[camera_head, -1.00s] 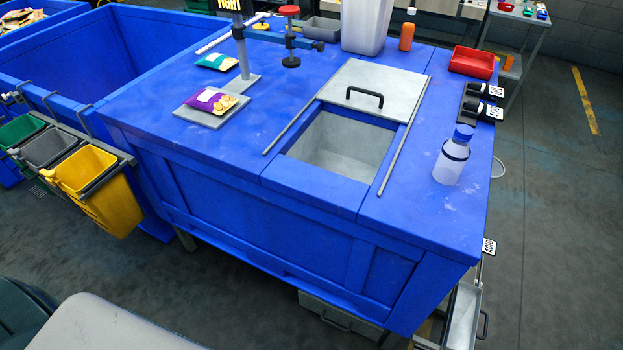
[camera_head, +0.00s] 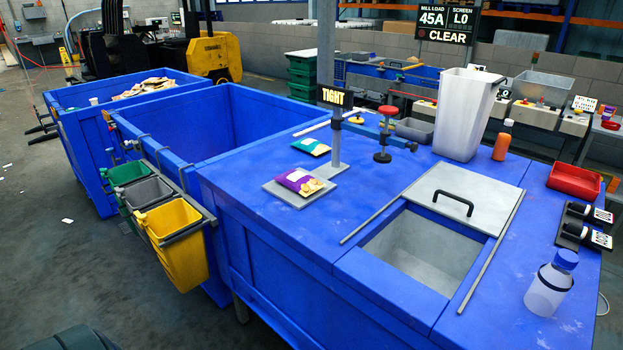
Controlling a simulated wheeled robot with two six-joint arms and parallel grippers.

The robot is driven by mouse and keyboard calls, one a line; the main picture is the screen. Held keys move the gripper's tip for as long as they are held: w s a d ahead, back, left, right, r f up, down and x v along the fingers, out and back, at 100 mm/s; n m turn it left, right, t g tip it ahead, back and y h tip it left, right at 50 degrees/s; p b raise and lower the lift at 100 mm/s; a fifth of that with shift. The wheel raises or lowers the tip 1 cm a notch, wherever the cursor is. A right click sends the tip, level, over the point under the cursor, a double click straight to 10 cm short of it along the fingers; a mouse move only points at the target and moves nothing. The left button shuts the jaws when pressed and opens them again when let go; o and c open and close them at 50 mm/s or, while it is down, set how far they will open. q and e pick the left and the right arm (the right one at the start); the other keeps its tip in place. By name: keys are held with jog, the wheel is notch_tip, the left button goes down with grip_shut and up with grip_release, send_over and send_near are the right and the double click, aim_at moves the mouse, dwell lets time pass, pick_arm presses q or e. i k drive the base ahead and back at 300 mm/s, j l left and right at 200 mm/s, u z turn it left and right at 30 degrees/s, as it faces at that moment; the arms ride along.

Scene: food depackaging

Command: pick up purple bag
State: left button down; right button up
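The purple bag (camera_head: 299,181) has a yellow picture at its right end. It lies flat on a grey plate (camera_head: 281,195) on the blue worktop, left of the hatch opening. Just behind it lies a teal bag (camera_head: 311,146). Neither of my grippers shows in the head view, so I cannot see how they stand.
A post with a "TIGHT" sign (camera_head: 337,97) stands just behind the purple bag. A red-knobbed clamp (camera_head: 385,134) stands further right. The open hatch (camera_head: 422,250) has a grey lid (camera_head: 463,194) behind it. A bottle (camera_head: 550,284) stands at right. Coloured bins (camera_head: 175,243) hang at left.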

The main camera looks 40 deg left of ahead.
aim_at(301, 183)
jog(key=u, duration=1.25)
jog(key=i+j+z, duration=0.1)
jog(key=z, duration=0.3)
jog(key=j+z, duration=0.2)
jog(key=z, duration=0.15)
jog(key=i+j+z, duration=0.1)
jog(key=z, duration=0.3)
jog(key=j+z, duration=0.4)
jog(key=l, duration=0.1)
